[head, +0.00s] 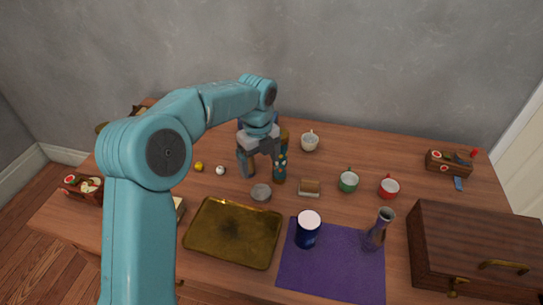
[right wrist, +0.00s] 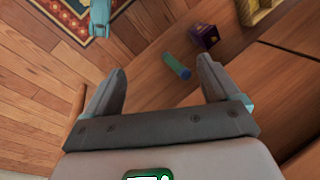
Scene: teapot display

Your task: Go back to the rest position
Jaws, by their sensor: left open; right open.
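My left arm reaches over the wooden table (head: 405,160) in the head view. My left gripper (head: 262,167) points down with its fingers apart, above the table's middle. A patterned dark bottle (head: 279,171) stands right beside its right finger; I cannot tell whether they touch. A small grey round thing (head: 260,192) lies in front of the gripper. My right gripper is not in the head view. In the right wrist view my right gripper (right wrist: 162,68) is open, with nothing between its fingers, over a wooden floor.
A brass tray (head: 215,238) and a purple mat (head: 325,285) lie at the front. A wooden case (head: 465,235) fills the right front. Cups stand behind. A blue-green cylinder (right wrist: 175,65) shows in the right wrist view.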

